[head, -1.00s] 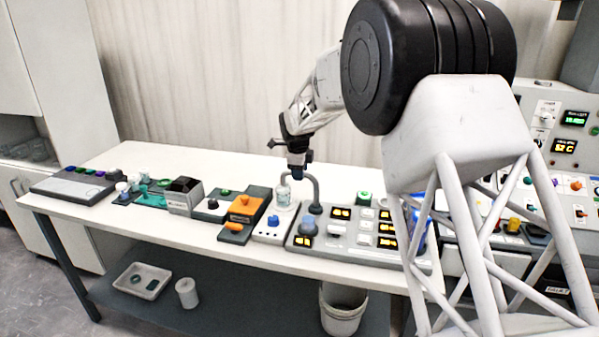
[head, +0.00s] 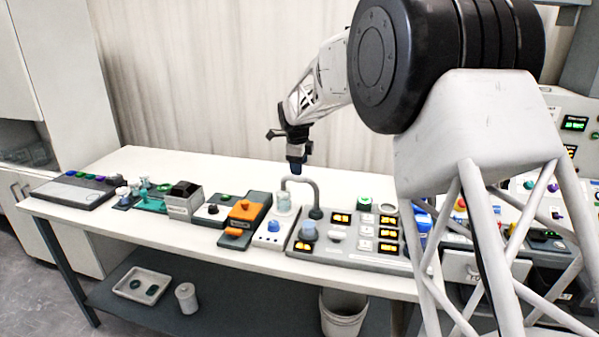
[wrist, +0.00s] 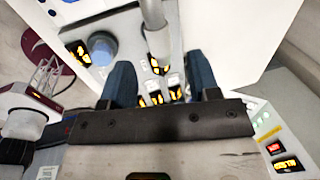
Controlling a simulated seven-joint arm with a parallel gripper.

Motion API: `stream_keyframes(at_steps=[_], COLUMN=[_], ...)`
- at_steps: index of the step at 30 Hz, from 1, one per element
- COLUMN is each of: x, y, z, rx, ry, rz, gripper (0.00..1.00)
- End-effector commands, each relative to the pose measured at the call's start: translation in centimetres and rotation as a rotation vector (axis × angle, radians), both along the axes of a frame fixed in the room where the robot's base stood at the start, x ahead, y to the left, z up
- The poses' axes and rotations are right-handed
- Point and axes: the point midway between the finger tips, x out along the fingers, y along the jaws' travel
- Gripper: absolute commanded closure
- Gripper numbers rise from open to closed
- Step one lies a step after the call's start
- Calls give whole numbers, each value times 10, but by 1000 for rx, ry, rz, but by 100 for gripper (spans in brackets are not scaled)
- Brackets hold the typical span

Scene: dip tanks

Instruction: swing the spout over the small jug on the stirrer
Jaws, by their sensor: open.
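The spout (head: 303,182) is a grey bent pipe rising from a dark round base on the grey control panel (head: 350,262). In the head view its free end points left, at the small clear jug (head: 284,203); whether it is exactly above the mouth I cannot tell. The jug stands on the white stirrer (head: 268,240) with a blue knob. My gripper (head: 296,168) is open just above the spout's bend, seemingly clear of it. In the wrist view the spout (wrist: 156,35) shows beyond and between the two blue fingers (wrist: 161,82). The jug is not clearly visible there.
Left of the stirrer stand an orange-topped unit (head: 246,212), a grey box (head: 184,200) and other small devices. A blue knob (head: 309,231) and lit displays crowd the panel beside the spout. The bench's back strip is mostly clear.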

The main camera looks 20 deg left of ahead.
Motion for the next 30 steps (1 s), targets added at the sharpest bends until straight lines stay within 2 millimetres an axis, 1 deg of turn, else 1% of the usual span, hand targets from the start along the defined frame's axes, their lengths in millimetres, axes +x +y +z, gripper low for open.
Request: stream_keyframes(at_steps=[1,3,7,22,26,29,30], x=[-1,-2,-4,-6,-10,-17,-21], y=[0,0,0,-2,-12,-27,-35], z=[7,13,21,25,31,40,43], rx=[1,1,0,-1,-5,-10,-14], ry=[-2,-1,-1,-1,-1,-3,-2], rz=[0,0,0,4,24,54,71], gripper=[44,44,44,44,44,44,44])
